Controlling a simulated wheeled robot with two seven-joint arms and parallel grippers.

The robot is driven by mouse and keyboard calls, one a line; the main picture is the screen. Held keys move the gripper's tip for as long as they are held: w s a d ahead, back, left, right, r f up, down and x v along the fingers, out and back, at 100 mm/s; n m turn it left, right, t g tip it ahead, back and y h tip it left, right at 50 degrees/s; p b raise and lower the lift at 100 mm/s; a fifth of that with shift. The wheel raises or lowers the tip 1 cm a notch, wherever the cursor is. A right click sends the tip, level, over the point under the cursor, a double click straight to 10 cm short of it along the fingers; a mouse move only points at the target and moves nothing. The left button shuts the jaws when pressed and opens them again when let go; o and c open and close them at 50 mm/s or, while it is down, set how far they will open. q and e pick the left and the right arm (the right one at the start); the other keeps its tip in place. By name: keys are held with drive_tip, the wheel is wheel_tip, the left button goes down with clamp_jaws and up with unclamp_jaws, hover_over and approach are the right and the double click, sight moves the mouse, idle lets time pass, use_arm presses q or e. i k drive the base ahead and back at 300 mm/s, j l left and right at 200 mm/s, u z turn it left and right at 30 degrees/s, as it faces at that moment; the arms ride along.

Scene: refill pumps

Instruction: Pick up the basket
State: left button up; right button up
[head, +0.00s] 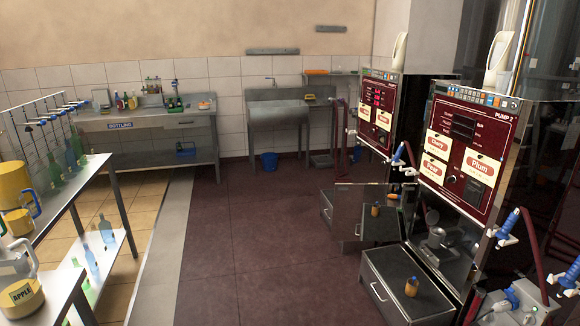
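No basket can be made out for certain. A small dark carrier with bottles (175,103) stands on the metal bench marked "BOTTLING" (140,121) at the back left; it is too small to tell whether it is a basket. A blue bucket (269,162) stands on the floor by the back wall. Neither of my grippers is in view.
Two dark red pump cabinets, the nearer marked "PUMP 2" (503,116), stand at the right with dark metal boxes (386,284) in front. A left-hand table holds bottles and a yellow "APPLE" jug (20,297). The dark red floor (260,240) between is clear.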

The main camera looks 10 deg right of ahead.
sight(411, 288)
drive_tip(key=i+z, duration=0.75)
drive_tip(key=i+j+z, duration=0.25)
drive_tip(key=z, duration=0.15)
drive_tip(key=i+j+z, duration=0.4)
drive_tip(key=l, duration=0.1)
